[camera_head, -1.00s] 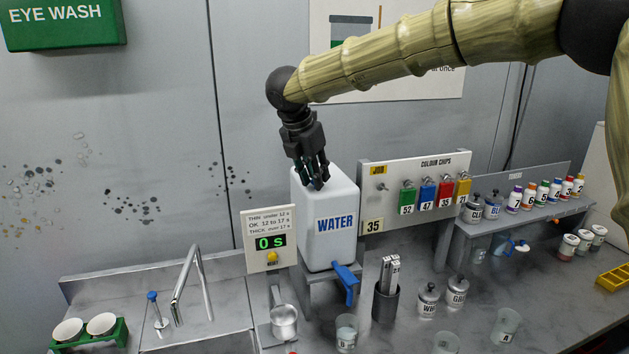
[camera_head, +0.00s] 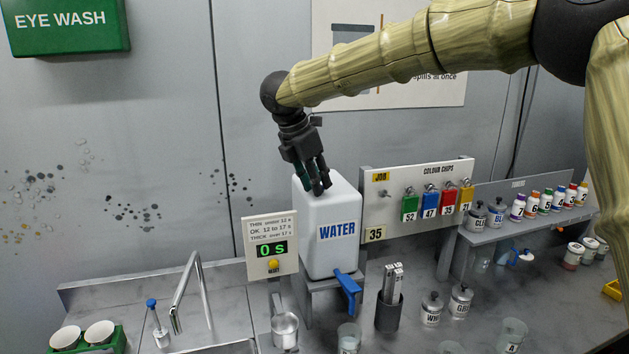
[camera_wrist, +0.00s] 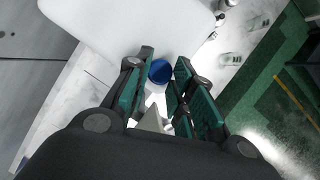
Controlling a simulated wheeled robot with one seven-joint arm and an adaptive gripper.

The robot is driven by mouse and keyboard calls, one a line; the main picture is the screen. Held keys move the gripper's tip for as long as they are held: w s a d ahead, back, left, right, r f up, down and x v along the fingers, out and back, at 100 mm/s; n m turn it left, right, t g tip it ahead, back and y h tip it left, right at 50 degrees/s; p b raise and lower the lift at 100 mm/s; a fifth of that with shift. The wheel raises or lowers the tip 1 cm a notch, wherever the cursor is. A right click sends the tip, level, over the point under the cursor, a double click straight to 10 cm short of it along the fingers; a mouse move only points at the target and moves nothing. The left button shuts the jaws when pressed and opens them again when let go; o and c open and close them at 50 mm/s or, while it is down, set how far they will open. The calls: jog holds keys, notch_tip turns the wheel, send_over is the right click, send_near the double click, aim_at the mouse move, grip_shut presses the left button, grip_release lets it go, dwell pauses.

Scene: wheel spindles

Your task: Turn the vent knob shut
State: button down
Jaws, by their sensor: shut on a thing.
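A timer panel (camera_head: 270,248) reading 0 s stands left of the container. The colour chips board (camera_head: 420,208) is close on its right. A metal cup (camera_head: 285,330) and a holder with strips (camera_head: 389,312) stand in front.

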jog(key=c, duration=1.2)
grip_release()
jog(key=shift+w+d+f, duration=0.1)
jog(key=shift+d+f, duration=0.05)
jog(key=shift+f, duration=0.05)
jog(key=shift+r, duration=0.2)
jog(key=v, duration=1.2)
jog(key=shift+f, duration=0.1)
